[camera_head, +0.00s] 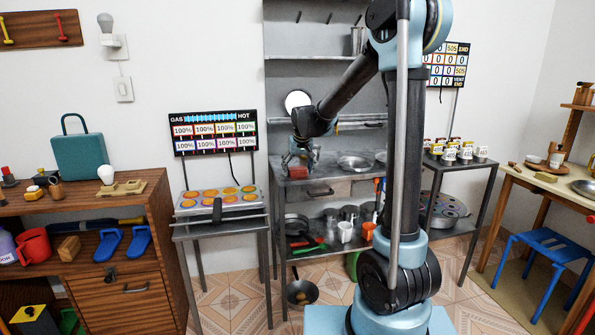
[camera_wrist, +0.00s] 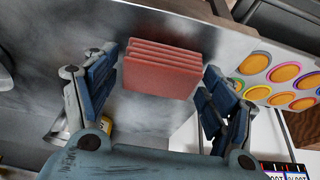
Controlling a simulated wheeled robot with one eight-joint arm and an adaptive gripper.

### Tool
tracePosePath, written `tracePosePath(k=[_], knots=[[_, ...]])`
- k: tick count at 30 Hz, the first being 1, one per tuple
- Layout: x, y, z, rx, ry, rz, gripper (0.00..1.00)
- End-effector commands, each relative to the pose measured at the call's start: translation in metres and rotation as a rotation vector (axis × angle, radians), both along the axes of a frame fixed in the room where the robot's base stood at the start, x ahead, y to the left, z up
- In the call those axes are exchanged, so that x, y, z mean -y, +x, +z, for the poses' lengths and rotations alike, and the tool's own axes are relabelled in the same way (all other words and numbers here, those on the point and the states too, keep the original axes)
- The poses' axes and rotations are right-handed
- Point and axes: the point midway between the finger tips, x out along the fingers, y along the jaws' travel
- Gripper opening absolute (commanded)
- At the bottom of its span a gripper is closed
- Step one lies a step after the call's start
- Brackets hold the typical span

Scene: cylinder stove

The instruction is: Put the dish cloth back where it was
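The dish cloth (camera_wrist: 160,78) looks like a folded, layered salmon-red block in the camera_wrist view. It lies on a grey metal surface, between my gripper's two blue fingers. My gripper (camera_wrist: 160,66) is open, with the fingers apart on the left and right of the cloth. I see narrow gaps, so the fingers do not appear to grip it. In the camera_head view my gripper (camera_head: 300,162) is low over the left end of the metal counter (camera_head: 325,183).
The stove panel with orange discs (camera_head: 219,199) stands left of the counter, under a display board (camera_head: 214,132). A metal pan (camera_head: 355,163) sits right of my gripper. Mugs (camera_head: 345,232) and pots stand on the shelf below. A rack with cans (camera_head: 465,152) is further right.

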Motion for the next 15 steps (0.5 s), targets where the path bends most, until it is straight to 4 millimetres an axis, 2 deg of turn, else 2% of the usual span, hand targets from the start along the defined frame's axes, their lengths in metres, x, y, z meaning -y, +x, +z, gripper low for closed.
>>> tracePosePath(k=[10, 15], knots=[[0.000, 0.000, 0.001, 0.000, 0.000, 0.000, 0.82], [0.001, -0.004, 0.011, 0.000, 0.000, 0.001, 0.82]])
